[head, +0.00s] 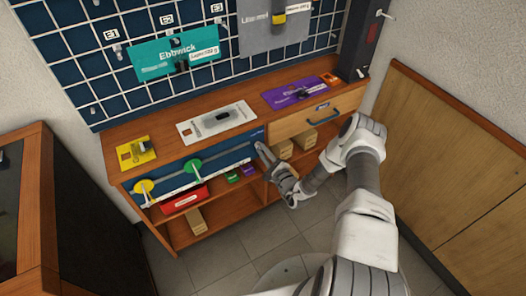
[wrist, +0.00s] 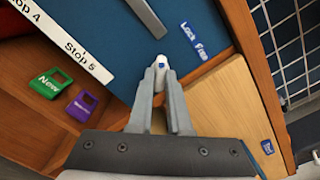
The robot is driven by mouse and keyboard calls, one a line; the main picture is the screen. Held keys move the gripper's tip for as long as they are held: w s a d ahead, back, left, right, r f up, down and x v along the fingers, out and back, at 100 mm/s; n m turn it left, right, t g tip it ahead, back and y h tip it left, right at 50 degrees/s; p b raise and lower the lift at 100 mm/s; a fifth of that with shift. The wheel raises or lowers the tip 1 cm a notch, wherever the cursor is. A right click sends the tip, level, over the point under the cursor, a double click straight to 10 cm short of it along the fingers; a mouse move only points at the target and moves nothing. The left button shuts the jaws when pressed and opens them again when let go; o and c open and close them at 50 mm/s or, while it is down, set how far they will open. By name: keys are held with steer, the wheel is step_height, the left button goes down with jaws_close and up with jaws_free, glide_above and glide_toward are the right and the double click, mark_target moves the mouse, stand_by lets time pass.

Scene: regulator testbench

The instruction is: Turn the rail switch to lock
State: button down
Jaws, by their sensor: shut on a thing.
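The rail switch (wrist: 160,61) is a small white knob with a blue mark, on the blue rail panel (wrist: 115,35) beside a "Lock Free" label (wrist: 193,41). My gripper (wrist: 160,76) has its two fingers closed around the knob in the wrist view. Which word the switch points at is hard to tell. In the head view my gripper (head: 261,150) is at the right end of the blue panel (head: 228,158), and its fingers hide the switch. A grey rail (wrist: 147,16) ends near the switch.
Yellow (head: 143,187) and green (head: 193,166) discs sit along the panel's left part. A wooden drawer (head: 290,124) with a blue handle is just right of the switch. Green (wrist: 53,83) and purple (wrist: 82,106) tags lie on the shelf below.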

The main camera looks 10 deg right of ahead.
steer(key=c, duration=0.9)
jaws_free()
steer(key=shift+o, duration=0.2)
steer(key=shift+s, duration=0.15)
steer(key=p+v, duration=0.2)
steer(key=v, duration=1.5)
